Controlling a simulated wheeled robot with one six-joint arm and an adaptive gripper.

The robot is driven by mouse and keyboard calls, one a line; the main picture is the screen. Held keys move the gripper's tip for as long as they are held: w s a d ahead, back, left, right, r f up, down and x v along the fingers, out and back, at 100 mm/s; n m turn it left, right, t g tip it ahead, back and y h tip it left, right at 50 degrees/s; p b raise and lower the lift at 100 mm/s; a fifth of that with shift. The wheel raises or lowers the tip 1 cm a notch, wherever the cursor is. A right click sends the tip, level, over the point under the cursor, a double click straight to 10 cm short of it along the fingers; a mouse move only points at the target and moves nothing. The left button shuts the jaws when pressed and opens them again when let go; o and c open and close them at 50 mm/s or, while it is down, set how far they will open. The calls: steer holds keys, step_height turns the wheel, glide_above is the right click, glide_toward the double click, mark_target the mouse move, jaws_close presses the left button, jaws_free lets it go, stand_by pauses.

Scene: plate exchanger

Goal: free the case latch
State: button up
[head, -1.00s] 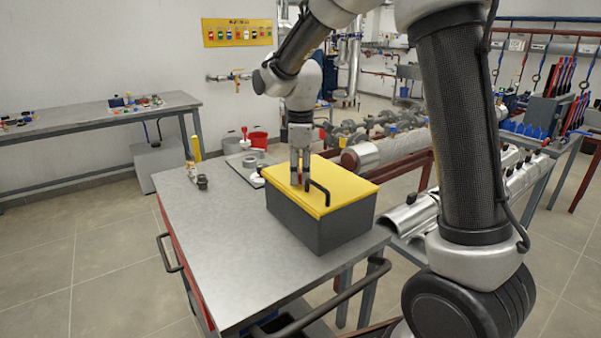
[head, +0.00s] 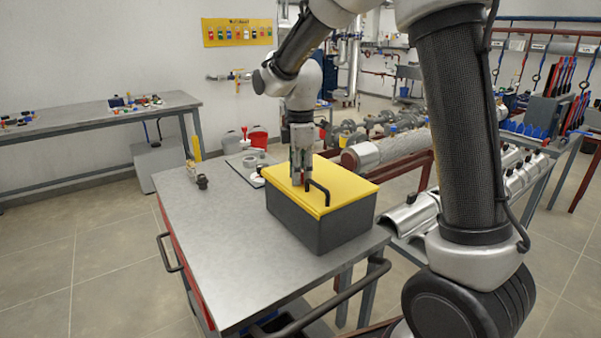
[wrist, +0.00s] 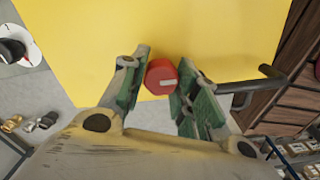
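The case (head: 318,222) is a dark grey box with a yellow lid (head: 340,182), closed, on the grey bench. A black bar handle (head: 320,190) stands on the lid. The latch is a short red knob (wrist: 161,77) with a white mark on top, near the lid's edge in the wrist view. My gripper (head: 301,184) points straight down at the lid. In the head view the fingers mostly hide the knob.
The case stands on a metal-topped cart (head: 215,240) with small fittings (head: 199,178) and a tray (head: 246,172) at the back. The cart top left of the case is clear. Insulated pipes (head: 400,146) run behind it on the right.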

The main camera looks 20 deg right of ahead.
steer(key=o, duration=0.3)
steer(key=shift+r, duration=0.1)
step_height(320, 180, up, 8)
steer(key=shift+f, duration=0.1)
stand_by(0.5)
